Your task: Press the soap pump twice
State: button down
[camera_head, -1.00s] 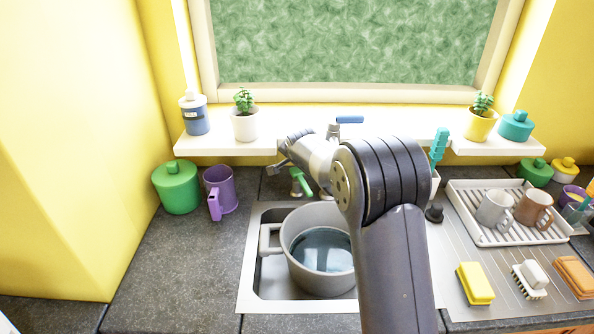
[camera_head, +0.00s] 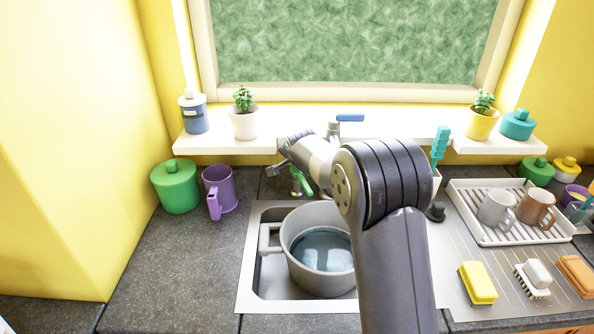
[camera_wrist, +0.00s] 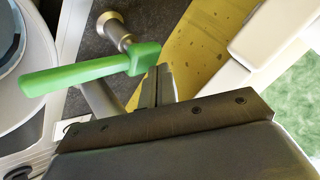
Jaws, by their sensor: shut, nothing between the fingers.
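The soap pump (camera_head: 301,182) has a green head and spout on a metal stem and stands at the back edge of the sink, left of my arm. My gripper (camera_head: 271,171) is shut and empty, beside the pump head. In the wrist view the closed fingertips (camera_wrist: 157,70) lie right at the head's edge; I cannot tell whether they touch it. My forearm hides part of the sink's back edge.
A grey pot (camera_head: 318,268) of water sits in the sink (camera_head: 250,287). A purple mug (camera_head: 221,190) and green canister (camera_head: 176,186) stand left. A dish rack (camera_head: 478,232) with mugs and a yellow sponge (camera_head: 478,283) are right. The window sill (camera_head: 282,143) is just behind my gripper.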

aim_at(298, 171)
jog(key=shift+f+b, duration=1)
jog(key=shift+f, duration=0.05)
dwell(0.7)
jog(key=shift+r, duration=0.2)
jog(key=shift+r+p, duration=0.75)
jog(key=shift+r, duration=0.5)
jog(key=shift+r, duration=0.1)
jog(key=shift+r+p, duration=1.35)
jog(key=shift+r, duration=1.1)
jog(key=shift+d, duration=0.15)
